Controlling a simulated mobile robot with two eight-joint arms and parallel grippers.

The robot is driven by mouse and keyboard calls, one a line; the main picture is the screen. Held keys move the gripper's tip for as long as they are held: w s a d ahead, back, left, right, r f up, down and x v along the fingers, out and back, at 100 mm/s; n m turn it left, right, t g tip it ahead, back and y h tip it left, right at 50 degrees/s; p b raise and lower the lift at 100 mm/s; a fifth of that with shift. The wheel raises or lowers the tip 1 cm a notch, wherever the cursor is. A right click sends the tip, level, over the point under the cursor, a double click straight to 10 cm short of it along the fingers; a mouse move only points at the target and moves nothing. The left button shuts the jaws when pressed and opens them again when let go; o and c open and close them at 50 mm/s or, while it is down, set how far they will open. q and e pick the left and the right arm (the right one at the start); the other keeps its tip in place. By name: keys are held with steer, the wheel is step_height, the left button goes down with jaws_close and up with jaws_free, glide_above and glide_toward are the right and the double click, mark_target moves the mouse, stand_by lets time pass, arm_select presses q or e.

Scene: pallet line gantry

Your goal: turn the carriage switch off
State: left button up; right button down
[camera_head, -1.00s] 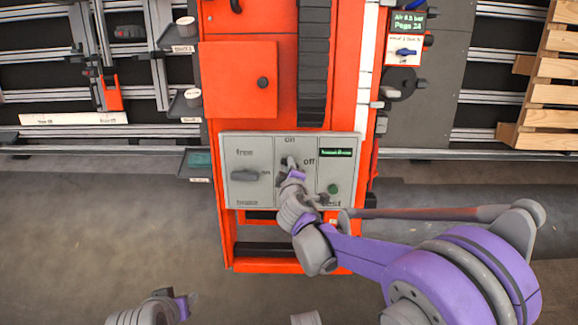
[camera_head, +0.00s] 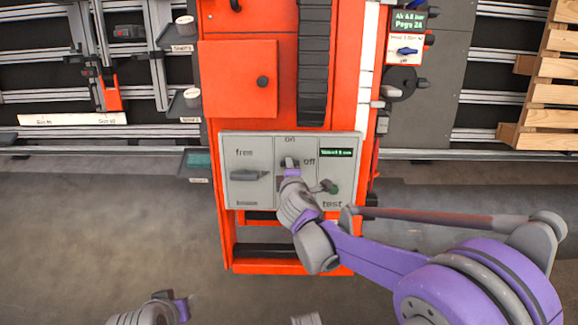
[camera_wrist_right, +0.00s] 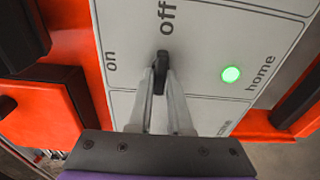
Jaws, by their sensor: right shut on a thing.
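The carriage switch is a dark handle (camera_head: 289,162) on the middle part of the grey panel, with "on" above it and "off" to its right. My right gripper (camera_head: 290,171) reaches it from below and is shut on it. In the right wrist view, both fingers close on the black handle (camera_wrist_right: 160,70). Its long side runs roughly toward "off", with "on" at the left; its exact setting is hard to tell. The fingers partly hide it in the head view. Part of my left arm (camera_head: 155,311) shows at the bottom edge; its finger opening cannot be made out.
Left of the switch is another grey handle (camera_head: 248,175) near "free". The orange cabinet (camera_head: 238,80) rises above. A wooden pallet stack (camera_head: 552,95) stands far right.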

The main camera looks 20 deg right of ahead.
steer(key=c, duration=0.8)
jaws_free()
steer(key=shift+c, duration=0.2)
steer(key=p+v, duration=0.2)
steer(key=v, duration=0.9)
steer(key=shift+p, duration=0.4)
steer(key=shift+d, duration=0.1)
